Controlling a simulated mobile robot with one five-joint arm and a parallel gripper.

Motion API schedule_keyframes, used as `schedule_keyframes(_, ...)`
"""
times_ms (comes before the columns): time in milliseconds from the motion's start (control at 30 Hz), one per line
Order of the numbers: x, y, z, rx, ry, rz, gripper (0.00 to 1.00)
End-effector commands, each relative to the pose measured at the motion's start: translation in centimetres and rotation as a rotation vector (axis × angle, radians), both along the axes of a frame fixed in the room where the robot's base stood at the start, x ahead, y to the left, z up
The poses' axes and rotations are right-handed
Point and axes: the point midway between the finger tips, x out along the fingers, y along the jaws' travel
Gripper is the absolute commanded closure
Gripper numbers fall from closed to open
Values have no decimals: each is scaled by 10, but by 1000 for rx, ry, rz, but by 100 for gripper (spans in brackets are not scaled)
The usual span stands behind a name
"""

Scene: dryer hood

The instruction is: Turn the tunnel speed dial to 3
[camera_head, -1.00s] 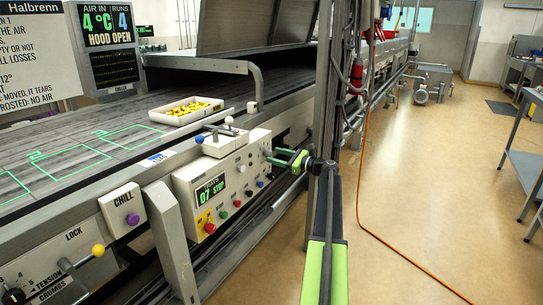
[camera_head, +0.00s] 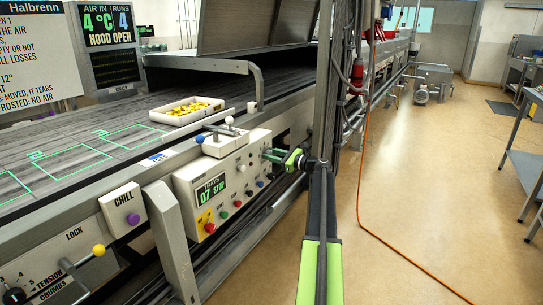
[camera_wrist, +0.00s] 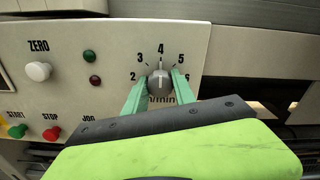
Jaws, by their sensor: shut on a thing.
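The tunnel speed dial (camera_wrist: 159,83) is a small grey knob on the cream control panel. Numbers 2 to 6 ring it in the wrist view, and its pale mark points up, about at 4. My gripper (camera_wrist: 160,78) has its two green fingers on either side of the dial, shut on it. In the head view my gripper (camera_head: 268,154) reaches in from the right to the far end of the control panel (camera_head: 187,180), and the dial is hidden there.
The panel carries a white ZERO knob (camera_wrist: 38,71), a green START button (camera_wrist: 17,131) and a red STOP button (camera_wrist: 52,133). A tray of yellow pieces (camera_head: 187,122) sits on the belt above. Floor to the right is open, with an orange cable (camera_head: 366,215).

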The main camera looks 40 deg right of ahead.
Motion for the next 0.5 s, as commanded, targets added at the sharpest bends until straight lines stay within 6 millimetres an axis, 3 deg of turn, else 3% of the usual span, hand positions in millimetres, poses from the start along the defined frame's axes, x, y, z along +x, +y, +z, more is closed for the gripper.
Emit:
schedule_keyframes(267,-1,0,0,-29,-6,1,100)
schedule_keyframes(500,-1,0,0,-156,-37,1,100)
